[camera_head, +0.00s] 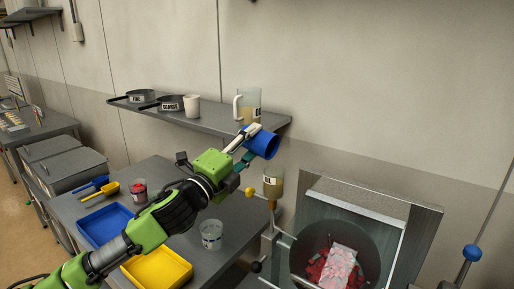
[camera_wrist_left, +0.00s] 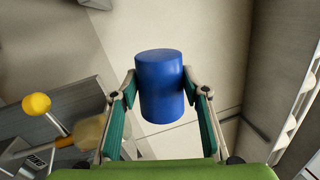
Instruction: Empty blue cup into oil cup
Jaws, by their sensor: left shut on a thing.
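The blue cup (camera_head: 262,144) is held in my left gripper (camera_head: 246,147), in front of the wall shelf's right end. It is tilted well over in the head view. In the left wrist view the blue cup (camera_wrist_left: 160,88) sits between both fingers of my left gripper (camera_wrist_left: 160,95), which are shut on it. The likely oil cup (camera_head: 273,183), a clear cup with amber liquid and a label, stands just below and slightly right of the blue cup, beside the dryer hood. Its label is too small to read. My right gripper is not in view.
A shelf (camera_head: 222,121) above carries two dark pans, a white cup (camera_head: 192,105) and a clear jug (camera_head: 248,104). The table below holds a blue tray (camera_head: 104,226), a yellow tray (camera_head: 157,269) and a clear cup (camera_head: 211,235). A round drum (camera_head: 310,245) with red pieces stands at right.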

